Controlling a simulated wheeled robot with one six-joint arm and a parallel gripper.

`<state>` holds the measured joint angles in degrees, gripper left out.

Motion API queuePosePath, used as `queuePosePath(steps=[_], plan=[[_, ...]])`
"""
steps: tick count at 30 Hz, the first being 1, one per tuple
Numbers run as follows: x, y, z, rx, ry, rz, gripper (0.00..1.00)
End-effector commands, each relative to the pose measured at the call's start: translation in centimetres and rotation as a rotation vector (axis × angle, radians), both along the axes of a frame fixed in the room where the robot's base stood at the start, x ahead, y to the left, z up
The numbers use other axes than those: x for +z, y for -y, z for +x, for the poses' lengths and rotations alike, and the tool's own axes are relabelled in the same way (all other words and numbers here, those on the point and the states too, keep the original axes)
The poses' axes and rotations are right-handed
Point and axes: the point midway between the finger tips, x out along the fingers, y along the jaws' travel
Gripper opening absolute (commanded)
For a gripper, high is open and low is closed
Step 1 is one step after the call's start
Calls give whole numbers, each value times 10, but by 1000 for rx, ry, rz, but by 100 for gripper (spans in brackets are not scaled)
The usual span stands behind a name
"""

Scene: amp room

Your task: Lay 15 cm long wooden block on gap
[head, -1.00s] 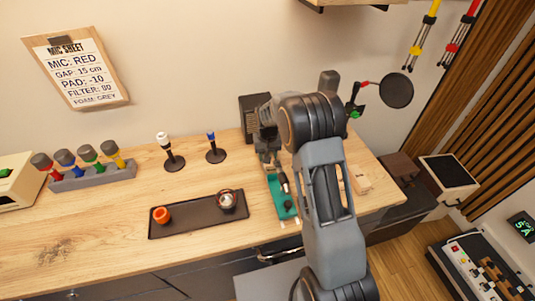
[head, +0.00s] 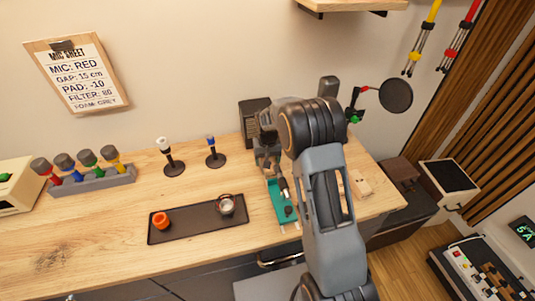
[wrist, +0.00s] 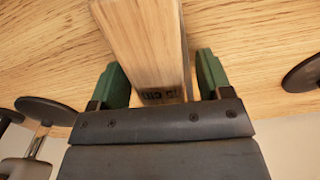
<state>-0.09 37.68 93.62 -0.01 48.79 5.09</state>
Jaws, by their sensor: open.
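In the wrist view a pale wooden block (wrist: 148,45) with a "15 cm" mark, seen upside down, lies between the two green fingers of my gripper (wrist: 160,78). The fingers are open, one on each side of the block's marked end; I cannot tell if either touches it. In the head view my arm hides much of the gripper and I cannot pick out this block for sure. A teal piece (head: 281,203) shows on the bench just left of my forearm. I cannot make out the gap itself.
A rack of coloured mics (head: 92,180) is at the left. A light wooden piece (head: 360,183) lies right of my arm.

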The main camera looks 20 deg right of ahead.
Motion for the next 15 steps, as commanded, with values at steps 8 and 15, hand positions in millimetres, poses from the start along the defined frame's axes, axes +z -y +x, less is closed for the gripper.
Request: queuePosePath(steps=[8,15], plan=[[41,0,2,0,8,0,72],[90,0,1,0,6,-1,72]])
